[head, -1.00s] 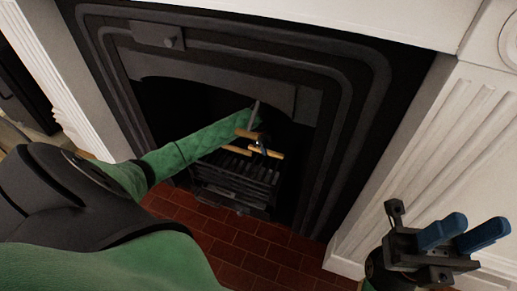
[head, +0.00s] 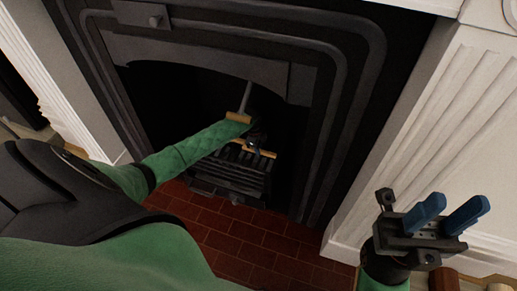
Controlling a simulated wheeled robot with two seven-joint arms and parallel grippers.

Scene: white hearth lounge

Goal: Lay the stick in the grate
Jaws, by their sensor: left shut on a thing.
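The tan stick (head: 266,153) is in my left gripper (head: 252,146), inside the dark fireplace opening. It lies crosswise over the top of the black grate (head: 229,178). Whether it touches the grate bars is too dark to tell. My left arm reaches in from the left, and its green sleeve hides part of the grate's left side. My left gripper is shut on the stick. My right gripper (head: 462,204), with two blue fingers apart, is open and empty at the lower right, outside the fireplace.
A second tan piece (head: 238,118) with a grey rod rising from it shows above the gripper. The dark fireplace surround (head: 330,130) frames the opening. Red hearth tiles (head: 240,225) are clear below. White fluted panel (head: 400,150) stands at right. A reddish-brown cylinder (head: 443,281) is below my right gripper.

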